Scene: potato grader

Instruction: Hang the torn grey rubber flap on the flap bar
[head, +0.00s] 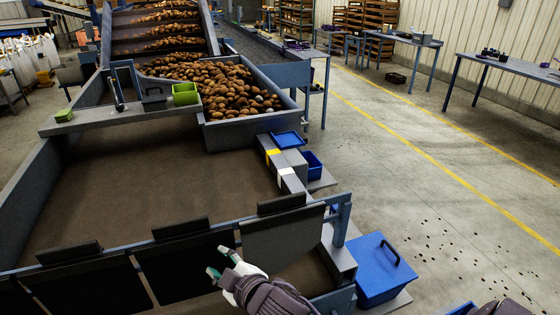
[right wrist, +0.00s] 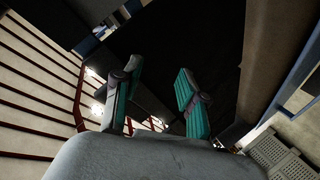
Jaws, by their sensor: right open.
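A grey flap (head: 284,240) hangs from the right end of the flap bar (head: 218,231), under a dark clip. It looks lighter than the black flaps, and I cannot make out a tear in it. My right gripper (head: 217,262) is open and empty, just left of the grey flap and in front of a black flap (head: 188,264). In the right wrist view its two green fingers (right wrist: 154,92) stand apart, with a large dark surface behind them. My left gripper is not in view.
Another black flap (head: 100,288) hangs further left. A blue lidded box (head: 375,270) stands right of the bar's end. The floor at right is mostly open.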

